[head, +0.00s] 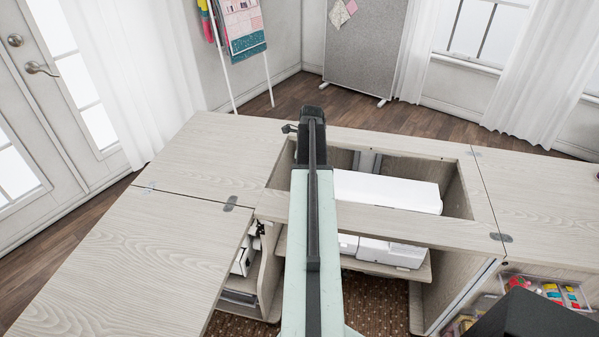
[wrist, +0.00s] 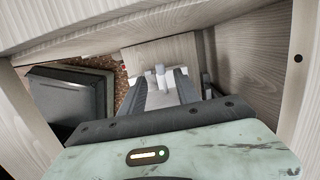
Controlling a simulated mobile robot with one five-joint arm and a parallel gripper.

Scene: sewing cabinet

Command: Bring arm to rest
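My arm (head: 300,220) reaches forward over the sewing cabinet (head: 375,233) in the head view. Its dark far end is over the left part of the cabinet's top opening. My gripper (wrist: 162,82) shows in the wrist view with its two dark fingers apart. A pale surface and a small light block show beyond and between the fingers; I cannot tell what they are. No finger visibly touches anything. In the head view the fingertips are hidden. Wooden cabinet walls (wrist: 265,75) surround the gripper in the wrist view.
A white sewing machine (head: 385,190) lies in the opening just right of my arm. Wooden leaves extend left (head: 120,250) and right (head: 540,190). Shelves below hold white items (head: 390,255). A door bin of colourful supplies (head: 560,293) is at lower right.

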